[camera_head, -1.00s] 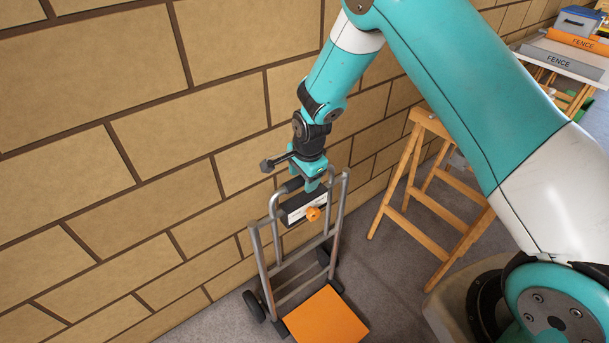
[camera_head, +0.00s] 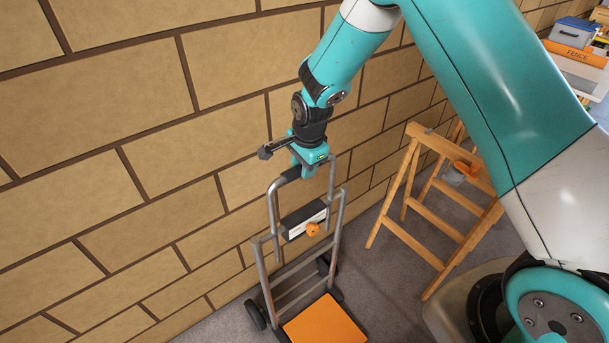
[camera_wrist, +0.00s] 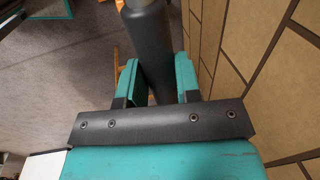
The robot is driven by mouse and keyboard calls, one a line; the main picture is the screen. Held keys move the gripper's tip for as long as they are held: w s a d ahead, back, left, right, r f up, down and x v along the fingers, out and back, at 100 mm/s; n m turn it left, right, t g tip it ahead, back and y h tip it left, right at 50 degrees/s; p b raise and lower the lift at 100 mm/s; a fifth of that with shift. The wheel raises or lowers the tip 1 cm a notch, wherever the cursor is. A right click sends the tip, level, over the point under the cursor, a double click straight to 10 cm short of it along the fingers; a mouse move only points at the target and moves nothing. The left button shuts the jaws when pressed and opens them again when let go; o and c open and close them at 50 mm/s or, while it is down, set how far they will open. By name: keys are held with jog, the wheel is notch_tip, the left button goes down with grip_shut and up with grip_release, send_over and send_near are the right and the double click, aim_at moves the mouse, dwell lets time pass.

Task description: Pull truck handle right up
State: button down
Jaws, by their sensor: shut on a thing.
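The hand truck (camera_head: 262,270) stands upright on the floor by the wall, with grey side rails and an orange plate (camera_head: 325,322) at its foot. Its inner handle (camera_head: 273,207) rises above the rail tops, with a dark grip along its top. A dark box with a white label (camera_head: 304,219) and an orange knob (camera_head: 313,229) sits between the rails. My gripper (camera_head: 306,168) is shut on the handle's dark grip. In the wrist view the dark grip (camera_wrist: 150,50) lies between the two teal fingers (camera_wrist: 158,82). The fingers hide part of the grip in the head view.
The block wall (camera_head: 140,130) runs close behind the truck. A wooden trestle (camera_head: 410,200) stands to the right, with an orange thing on it. Grey floor (camera_head: 385,290) is clear between truck and trestle.

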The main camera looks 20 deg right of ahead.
notch_tip(320, 180, up, 16)
jog(key=p, duration=0.7)
jog(key=shift+w, duration=0.15)
jog(key=shift+r, duration=0.1)
jog(key=c, duration=0.8)
grip_release()
jog(key=shift+r, duration=0.1)
notch_tip(320, 180, up, 17)
jog(key=s+b, duration=0.2)
jog(key=b, duration=0.1)
jog(key=shift+s+d, duration=0.4)
